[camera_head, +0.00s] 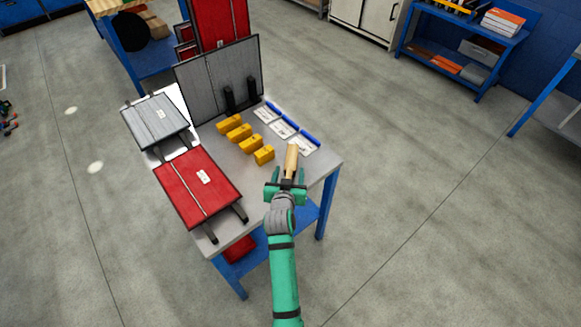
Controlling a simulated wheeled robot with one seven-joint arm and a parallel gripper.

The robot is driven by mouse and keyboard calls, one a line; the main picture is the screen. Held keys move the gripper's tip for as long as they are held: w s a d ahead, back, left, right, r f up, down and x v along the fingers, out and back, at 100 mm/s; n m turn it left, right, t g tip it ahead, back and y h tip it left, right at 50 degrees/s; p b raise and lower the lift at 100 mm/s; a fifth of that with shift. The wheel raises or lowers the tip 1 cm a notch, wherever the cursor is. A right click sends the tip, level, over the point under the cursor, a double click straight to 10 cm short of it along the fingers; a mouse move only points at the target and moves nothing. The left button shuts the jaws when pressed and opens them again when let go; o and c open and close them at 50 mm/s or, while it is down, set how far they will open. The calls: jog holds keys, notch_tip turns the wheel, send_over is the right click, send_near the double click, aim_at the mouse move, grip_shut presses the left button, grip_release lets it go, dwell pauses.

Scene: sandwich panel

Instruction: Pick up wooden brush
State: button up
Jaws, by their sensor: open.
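The wooden brush (291,158) is a small tan, elongated piece near the right front corner of the grey-topped table (232,232). My gripper (287,178) is open at its near end, with a green finger on each side. In this view the brush runs up and away from between the fingers. Its near end is partly hidden by the gripper. I cannot tell whether the fingers touch it.
Several yellow blocks (247,144) lie just left of the brush, and blue-edged white cards (284,127) lie behind it. Red (195,188) and grey (157,122) panels rest at the left. An upright grey panel (218,80) stands at the back.

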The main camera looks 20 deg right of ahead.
jog(key=shift+w, duration=0.1)
jog(key=shift+c, duration=0.3)
jog(key=c, duration=1.3)
jog(key=shift+o, duration=0.2)
